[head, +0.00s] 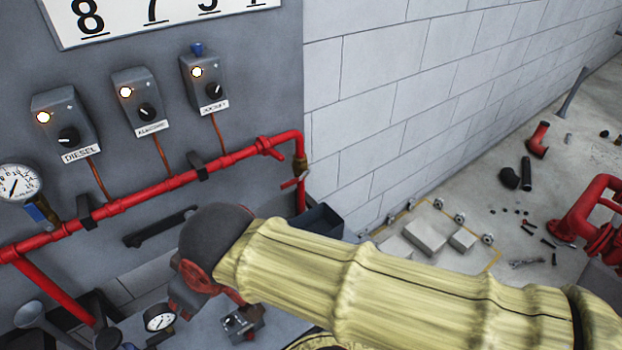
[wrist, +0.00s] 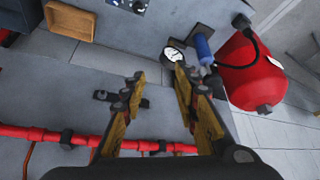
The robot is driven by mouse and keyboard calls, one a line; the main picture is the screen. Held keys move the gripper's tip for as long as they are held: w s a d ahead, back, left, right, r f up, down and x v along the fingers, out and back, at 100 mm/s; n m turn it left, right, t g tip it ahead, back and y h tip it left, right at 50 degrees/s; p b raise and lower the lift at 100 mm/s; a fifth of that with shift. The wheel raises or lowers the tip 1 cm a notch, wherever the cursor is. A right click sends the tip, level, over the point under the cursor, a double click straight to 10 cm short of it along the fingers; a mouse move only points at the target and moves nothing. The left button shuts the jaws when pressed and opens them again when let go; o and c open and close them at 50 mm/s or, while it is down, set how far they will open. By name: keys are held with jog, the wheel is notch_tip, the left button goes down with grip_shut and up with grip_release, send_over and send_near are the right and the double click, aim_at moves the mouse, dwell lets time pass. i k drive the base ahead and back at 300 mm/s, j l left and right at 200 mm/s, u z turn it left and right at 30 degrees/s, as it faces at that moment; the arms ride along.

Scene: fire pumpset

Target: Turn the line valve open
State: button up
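A red pipe (head: 185,180) runs along the grey panel and turns down at its right end. A small red handle (head: 270,147) sits on its upper run, and a red lever (head: 295,182) sits on the downward part below a brass fitting. I cannot tell which of them is the line valve. My gripper (wrist: 161,93) is open, with nothing between its fingers in the wrist view. Its fingers are spread in front of the panel. The pipe also shows in the wrist view (wrist: 40,136), below the fingertips. In the head view my arm hides most of the gripper.
Three switch boxes (head: 137,100) and a pressure gauge (head: 18,182) are on the panel. A black bar (head: 160,228) is below the pipe. A dark open bin (head: 320,222) stands at the wall. In the wrist view a red tank (wrist: 250,75) is at right, near a gauge (wrist: 172,54).

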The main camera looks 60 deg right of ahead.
aim_at(282, 185)
jog(key=z, duration=1.65)
jog(key=k+l+u, duration=0.15)
jog(key=u, duration=0.2)
jog(key=k+u, duration=0.35)
